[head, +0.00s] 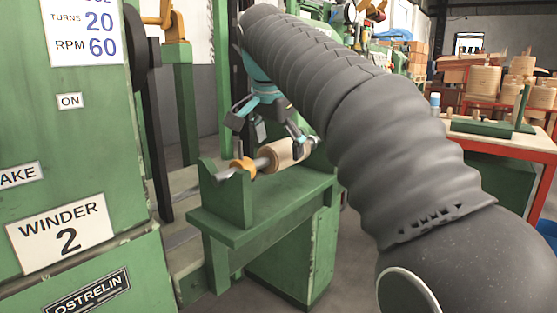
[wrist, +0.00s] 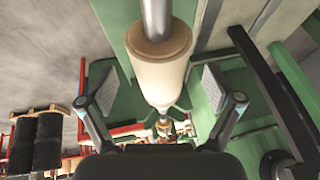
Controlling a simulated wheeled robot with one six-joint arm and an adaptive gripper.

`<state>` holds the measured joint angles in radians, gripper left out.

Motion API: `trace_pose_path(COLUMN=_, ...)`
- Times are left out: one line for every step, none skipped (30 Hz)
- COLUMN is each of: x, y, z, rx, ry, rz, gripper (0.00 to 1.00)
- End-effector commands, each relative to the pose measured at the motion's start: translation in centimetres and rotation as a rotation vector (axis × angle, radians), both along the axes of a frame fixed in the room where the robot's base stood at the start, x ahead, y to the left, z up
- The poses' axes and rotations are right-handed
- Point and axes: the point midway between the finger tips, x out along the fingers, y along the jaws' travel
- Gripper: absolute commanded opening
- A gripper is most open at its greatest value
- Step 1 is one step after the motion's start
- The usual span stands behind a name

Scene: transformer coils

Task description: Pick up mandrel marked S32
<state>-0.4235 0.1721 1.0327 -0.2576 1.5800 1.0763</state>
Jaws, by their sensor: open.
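A mandrel (head: 277,156) with a pale wooden cylinder on a steel shaft lies across a green stand (head: 262,212). An orange-yellow collar (head: 243,166) is near the shaft's left end. No S32 mark is readable. My gripper (head: 268,128) is open just above the mandrel in the head view. In the wrist view the mandrel (wrist: 160,76) runs down the middle, and the open fingers of my gripper (wrist: 160,94) stand apart on both sides of it. Nothing is held. My arm hides part of the stand's right side in the head view.
A green machine panel labelled Winder 2 (head: 60,235) stands close on the left. A red-edged table (head: 520,142) with a green fixture is at the right. Wooden spools (head: 484,79) stand behind it. In the wrist view, dark coils (wrist: 35,140) show at the lower left.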

Motion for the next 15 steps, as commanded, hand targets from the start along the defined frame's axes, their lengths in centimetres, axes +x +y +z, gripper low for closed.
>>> trace_pose_path(x=0.4, y=-0.1, z=-1.1, rx=-0.001, ry=0.001, rz=0.000, gripper=0.90)
trace_pose_path(x=0.6, y=-0.1, z=-1.5, rx=-0.001, ry=0.001, rz=0.000, gripper=0.90)
trace_pose_path(x=0.8, y=-0.2, z=-2.0, rx=-0.001, ry=0.002, rz=-0.001, gripper=0.90)
trace_pose_path(x=0.9, y=-0.2, z=-2.3, rx=-0.001, ry=0.002, rz=-0.001, gripper=0.90)
trace_pose_path(x=1.1, y=-0.3, z=-2.6, rx=-0.001, ry=0.001, rz=-0.001, gripper=0.90)
trace_pose_path(x=1.2, y=-0.3, z=-2.8, rx=0.000, ry=0.001, rz=-0.001, gripper=0.90)
trace_pose_path(x=1.3, y=-0.3, z=-2.9, rx=0.000, ry=0.000, rz=-0.001, gripper=0.90)
trace_pose_path(x=1.4, y=-0.3, z=-3.0, rx=0.000, ry=0.000, rz=-0.001, gripper=0.90)
trace_pose_path(x=1.4, y=-0.3, z=-3.0, rx=0.001, ry=-0.001, rz=0.000, gripper=0.90)
trace_pose_path(x=1.4, y=-0.3, z=-2.9, rx=0.001, ry=-0.001, rz=0.000, gripper=0.90)
trace_pose_path(x=1.4, y=-0.3, z=-2.9, rx=0.001, ry=-0.001, rz=0.000, gripper=0.90)
trace_pose_path(x=1.4, y=-0.3, z=-2.9, rx=0.001, ry=-0.001, rz=0.000, gripper=0.90)
trace_pose_path(x=1.4, y=-0.3, z=-2.9, rx=0.001, ry=-0.001, rz=0.000, gripper=0.90)
trace_pose_path(x=1.4, y=-0.3, z=-2.9, rx=0.001, ry=-0.001, rz=0.000, gripper=0.88)
trace_pose_path(x=1.3, y=-0.3, z=-2.9, rx=0.001, ry=-0.001, rz=0.000, gripper=0.78)
